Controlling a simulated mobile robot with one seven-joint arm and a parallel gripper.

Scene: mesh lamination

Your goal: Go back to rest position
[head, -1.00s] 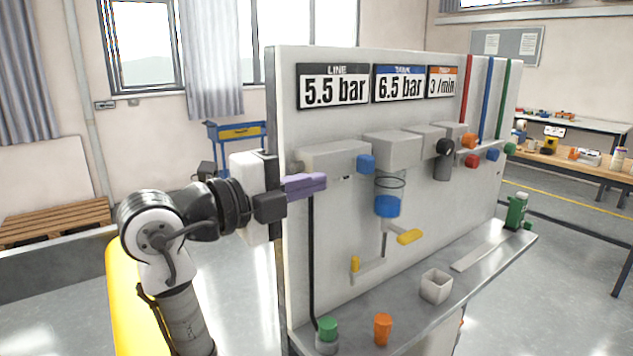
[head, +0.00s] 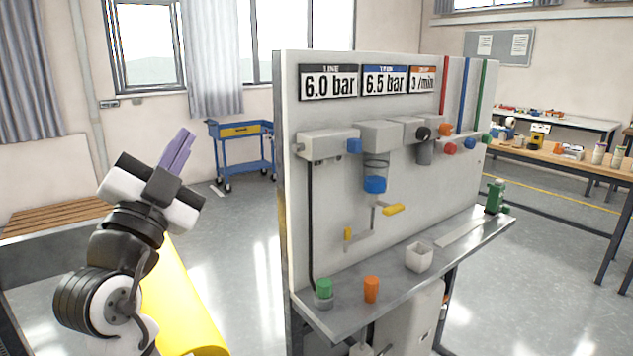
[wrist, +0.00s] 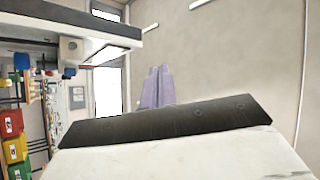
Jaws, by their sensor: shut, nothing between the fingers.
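My gripper (head: 177,152) is at the left of the head view, its purple fingers pointing up and shut together with nothing between them. It is left of the grey panel (head: 292,200), with a clear gap between them. In the wrist view the purple fingers (wrist: 157,88) stand side by side, against the room's wall. The panel carries displays reading LINE 6.0 bar (head: 329,84) and 6.5 bar (head: 385,82), and a third display (head: 422,80) ending in "/min".
A blue cart (head: 240,150) stands behind. Open floor lies between cart and arm.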

